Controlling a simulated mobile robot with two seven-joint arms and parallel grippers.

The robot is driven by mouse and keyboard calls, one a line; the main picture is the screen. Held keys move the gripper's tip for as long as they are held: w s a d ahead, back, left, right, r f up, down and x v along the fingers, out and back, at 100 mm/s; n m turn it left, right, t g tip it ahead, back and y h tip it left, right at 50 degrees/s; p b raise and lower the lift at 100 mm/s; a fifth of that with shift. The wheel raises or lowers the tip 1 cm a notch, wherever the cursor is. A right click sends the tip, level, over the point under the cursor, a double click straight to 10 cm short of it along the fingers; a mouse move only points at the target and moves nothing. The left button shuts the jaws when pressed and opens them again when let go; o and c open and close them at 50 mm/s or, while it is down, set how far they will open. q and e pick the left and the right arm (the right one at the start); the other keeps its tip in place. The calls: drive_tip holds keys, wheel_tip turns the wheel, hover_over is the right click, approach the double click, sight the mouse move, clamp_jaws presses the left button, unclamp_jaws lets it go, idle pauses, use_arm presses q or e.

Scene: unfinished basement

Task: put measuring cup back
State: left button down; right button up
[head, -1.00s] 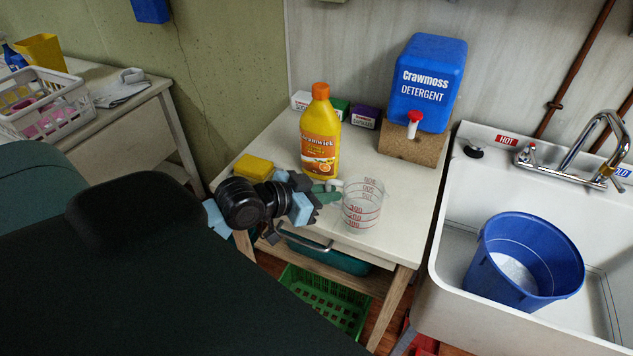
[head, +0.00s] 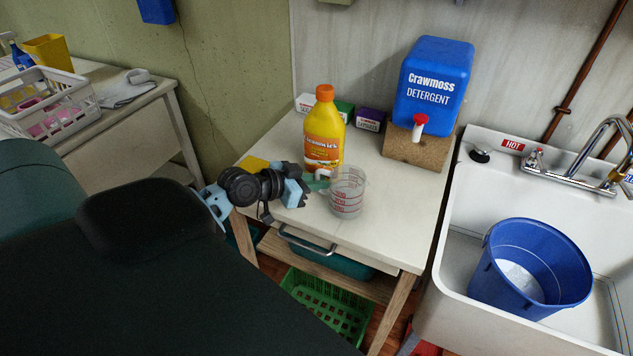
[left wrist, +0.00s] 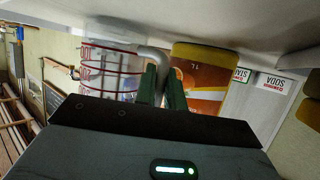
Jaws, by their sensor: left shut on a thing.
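The clear measuring cup (head: 347,192) with red markings is at the front of the white table (head: 375,235), right of my left gripper. My left gripper (head: 318,180) is shut on the cup's pale handle, with its green fingers around it in the left wrist view (left wrist: 161,88). The cup's clear body (left wrist: 108,72) shows left of the fingers there. The cup looks upright; I cannot tell whether its base touches the table. My right gripper is not in view.
A yellow orange-capped bottle (head: 323,135) stands close behind the cup. A blue detergent container (head: 432,85) sits on a cork block (head: 415,150). Small boxes (head: 370,120) stand at the back, and a yellow sponge (head: 254,163) lies left. The sink with a blue bucket (head: 525,270) is right.

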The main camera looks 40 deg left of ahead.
use_arm(q)
drive_tip(key=shift+f, duration=0.15)
drive_tip(key=shift+f, duration=0.15)
drive_tip(key=c, duration=1.5)
unclamp_jaws()
drive_tip(key=shift+r, duration=0.25)
drive_tip(key=shift+s+a+r, duration=0.1)
drive_tip(key=shift+s, duration=0.05)
drive_tip(key=v, duration=1.1)
drive_tip(key=shift+s+r, duration=0.1)
drive_tip(key=shift+s, duration=0.2)
